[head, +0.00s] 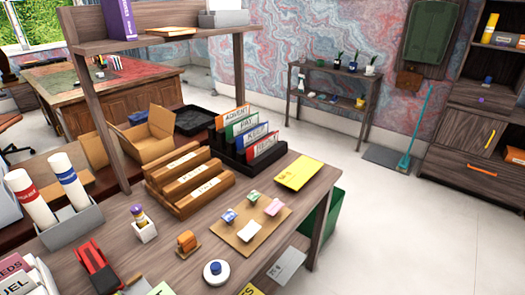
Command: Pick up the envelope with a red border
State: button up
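No envelope with a red border can be made out for certain. A black rack (243,160) on the near wooden table holds several upright cards with coloured edges and printed words. I cannot tell whether any of these is an envelope. A flat yellow item (299,173) lies right of the rack, and a pale grey lettered item (287,265) shows at the table's front right edge. My gripper is not in view.
A wooden sorter (187,183), a cork-coloured board with pastel pieces (250,229), a red stapler-like object (97,267) and a round white dispenser (216,272) crowd the near table (170,248). A leather-topped desk (95,80) stands behind. Floor (420,220) at right is clear.

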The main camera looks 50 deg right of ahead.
aim_at(253, 152)
jog(key=z, duration=1)
